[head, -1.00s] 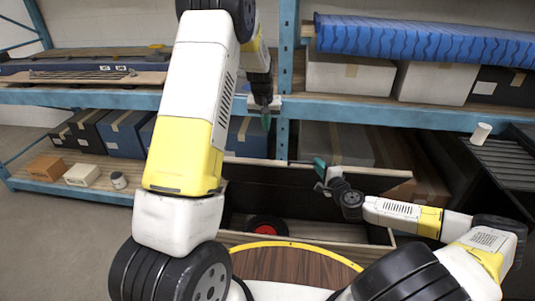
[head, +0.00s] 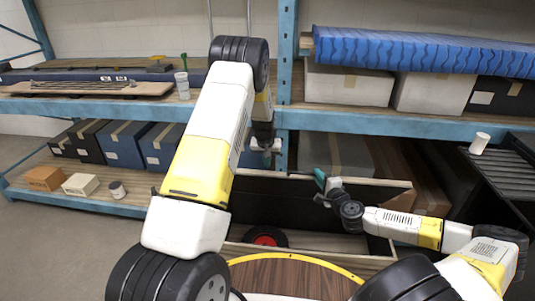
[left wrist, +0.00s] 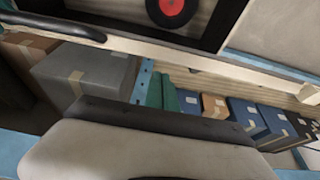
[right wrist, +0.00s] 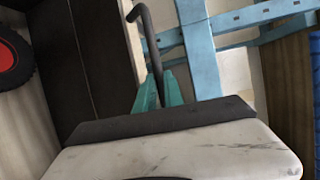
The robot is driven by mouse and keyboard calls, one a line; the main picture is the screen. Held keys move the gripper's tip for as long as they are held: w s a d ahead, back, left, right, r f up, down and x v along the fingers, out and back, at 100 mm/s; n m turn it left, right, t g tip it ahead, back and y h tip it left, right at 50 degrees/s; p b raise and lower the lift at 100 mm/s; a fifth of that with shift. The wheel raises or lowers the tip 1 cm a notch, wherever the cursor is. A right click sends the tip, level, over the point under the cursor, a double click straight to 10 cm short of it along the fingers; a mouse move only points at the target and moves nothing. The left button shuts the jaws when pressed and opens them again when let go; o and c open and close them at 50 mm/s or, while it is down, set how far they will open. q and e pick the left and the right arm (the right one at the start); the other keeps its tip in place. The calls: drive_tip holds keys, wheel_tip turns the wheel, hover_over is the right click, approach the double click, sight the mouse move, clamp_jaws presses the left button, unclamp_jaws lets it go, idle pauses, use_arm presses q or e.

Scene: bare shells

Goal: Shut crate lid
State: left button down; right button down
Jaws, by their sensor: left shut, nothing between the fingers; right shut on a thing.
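The wooden crate (head: 375,259) stands open in front of me, with a black wheel with a red hub (head: 265,236) inside. Its lid (head: 285,198) is raised at the back, its dark inner face toward me. My right gripper (head: 319,178) is at the lid's upper edge, shut on a bent black handle (right wrist: 152,40), seen between its teal fingers in the right wrist view. My left gripper (head: 265,150) is shut and empty, behind and above the lid's left part. In the left wrist view its teal fingers (left wrist: 161,92) touch nothing; another black handle (left wrist: 50,24) shows at upper left.
A blue-framed shelf rack (head: 340,120) stands close behind the crate, with boxes on it. A round wooden top with a yellow rim (head: 290,275) lies in front of the crate. A dark ribbed unit (head: 505,180) with a white cup (head: 480,143) stands at right.

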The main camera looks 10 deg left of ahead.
use_arm(q)
drive_tip(key=shift+s+f, duration=0.25)
drive_tip(key=shift+s, duration=0.15)
use_arm(e)
drive_tip(key=shift+w+d+f, duration=0.1)
drive_tip(key=shift+d+f, duration=0.15)
drive_tip(key=shift+d, duration=0.05)
